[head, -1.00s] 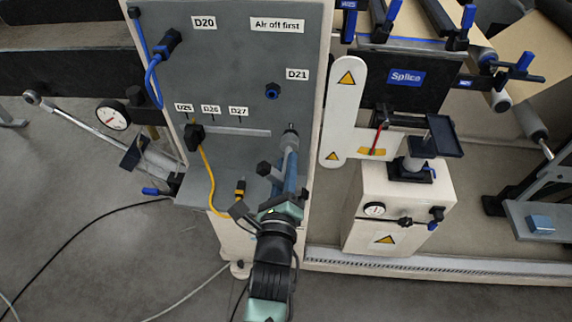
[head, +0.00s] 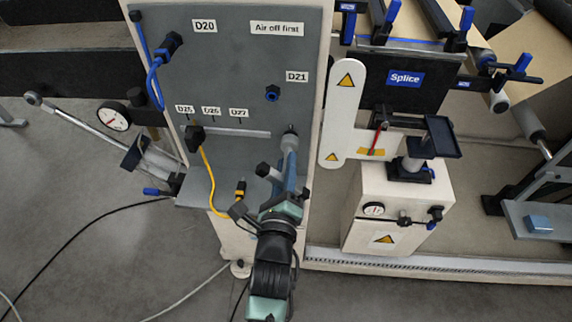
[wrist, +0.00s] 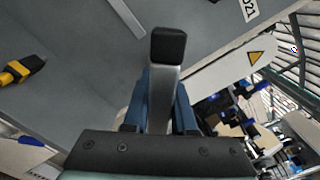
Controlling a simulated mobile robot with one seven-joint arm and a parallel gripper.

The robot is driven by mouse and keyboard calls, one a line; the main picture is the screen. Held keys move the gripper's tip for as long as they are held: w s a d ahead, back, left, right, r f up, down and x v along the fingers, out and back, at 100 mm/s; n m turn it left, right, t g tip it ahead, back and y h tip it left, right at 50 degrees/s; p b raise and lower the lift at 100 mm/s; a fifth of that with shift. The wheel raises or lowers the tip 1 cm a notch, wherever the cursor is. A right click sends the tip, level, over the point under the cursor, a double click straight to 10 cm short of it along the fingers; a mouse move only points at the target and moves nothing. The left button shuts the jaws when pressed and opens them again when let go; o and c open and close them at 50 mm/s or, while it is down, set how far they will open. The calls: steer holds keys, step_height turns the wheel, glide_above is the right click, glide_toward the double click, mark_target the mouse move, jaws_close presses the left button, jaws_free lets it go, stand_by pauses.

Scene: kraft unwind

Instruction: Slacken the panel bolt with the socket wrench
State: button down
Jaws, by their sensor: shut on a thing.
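The panel bolt is most likely the blue hex fitting (head: 272,93) beside the D21 label on the grey panel (head: 225,75). My gripper (head: 290,182) is in front of the lower right of the panel, with its blue fingers shut on the socket wrench (head: 289,145). The wrench's grey head and dark tip point up toward the panel, below and right of the bolt and apart from it in the picture. Its black-ended handle sticks out to the left. In the wrist view the grey handle with its black end (wrist: 168,45) rises between the fingers; the bolt is out of view.
A blue-plugged hose (head: 155,75) is at upper left. A white guard plate (head: 343,110) stands just right of the panel. The panel around the bolt is clear.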

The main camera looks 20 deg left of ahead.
steer(key=shift+r+n, duration=0.1)
steer(key=shift+n, duration=0.7)
steer(key=shift+n, duration=1.1)
steer(key=shift+n, duration=1.2)
steer(key=shift+n, duration=1.1)
